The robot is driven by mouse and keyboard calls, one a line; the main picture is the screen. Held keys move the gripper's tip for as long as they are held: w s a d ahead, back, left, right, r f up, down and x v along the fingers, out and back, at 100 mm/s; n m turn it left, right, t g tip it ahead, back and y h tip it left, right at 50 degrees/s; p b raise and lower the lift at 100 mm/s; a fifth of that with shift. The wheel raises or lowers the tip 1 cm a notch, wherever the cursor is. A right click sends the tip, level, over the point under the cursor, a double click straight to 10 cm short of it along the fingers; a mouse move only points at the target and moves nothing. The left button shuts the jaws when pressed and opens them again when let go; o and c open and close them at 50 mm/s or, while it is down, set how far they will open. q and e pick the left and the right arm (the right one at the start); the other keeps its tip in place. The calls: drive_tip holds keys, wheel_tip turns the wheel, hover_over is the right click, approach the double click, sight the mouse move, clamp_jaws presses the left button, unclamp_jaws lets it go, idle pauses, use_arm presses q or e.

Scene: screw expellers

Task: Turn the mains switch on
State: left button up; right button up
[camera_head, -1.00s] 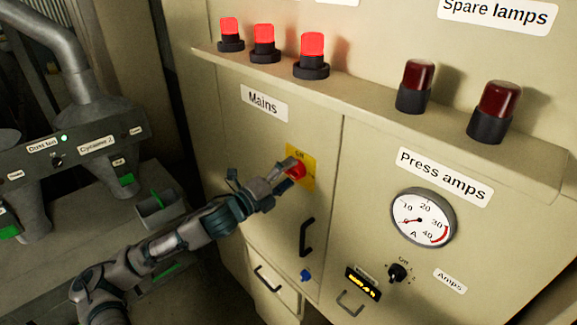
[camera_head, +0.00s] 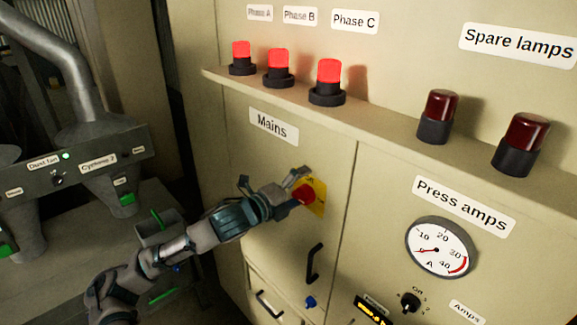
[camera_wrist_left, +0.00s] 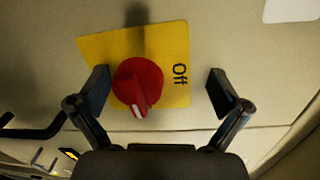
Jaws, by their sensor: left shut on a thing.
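The mains switch is a red rotary knob (camera_head: 302,195) on a yellow plate (camera_head: 319,194), on the cabinet door under the "Mains" label (camera_head: 273,124). In the left wrist view, the knob (camera_wrist_left: 138,84) has a white pointer mark toward the bottom of the picture, and "Off" is printed on the plate to its right. In the left wrist view, the left finger is close to the knob and a gap shows toward the right finger. My right gripper is out of view.
A black door handle (camera_head: 314,263) sticks out below the switch. A ledge above bears three lit red phase lamps (camera_head: 278,68) and two dark spare lamps (camera_head: 438,117). The Press amps gauge (camera_head: 440,249) and a black selector knob (camera_head: 410,302) are at right. A grey machine panel (camera_head: 75,165) stands at left.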

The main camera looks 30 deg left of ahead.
use_arm(q)
drive_tip(key=shift+s+d+r+h, duration=0.25)
drive_tip(key=shift+d+r+h, duration=0.05)
drive_tip(key=shift+d+r, duration=0.4)
drive_tip(key=shift+s+d+f, duration=0.15)
drive_tip(key=shift+s+f, duration=0.1)
drive_tip(key=shift+f, duration=0.05)
drive_tip(key=shift+s+b, duration=0.4)
drive_tip(key=shift+s, duration=0.2)
drive_tip(key=shift+s+a+f, duration=0.1)
drive_tip(key=shift+s+a, duration=0.1)
drive_tip(key=shift+s, duration=0.35)
drive_tip(key=f+b+v, duration=0.2)
drive_tip(key=b+v, duration=0.2)
drive_tip(key=v, duration=1.2)
drive_tip(key=shift+s+f, duration=0.2)
drive_tip(key=shift+s, duration=0.3)
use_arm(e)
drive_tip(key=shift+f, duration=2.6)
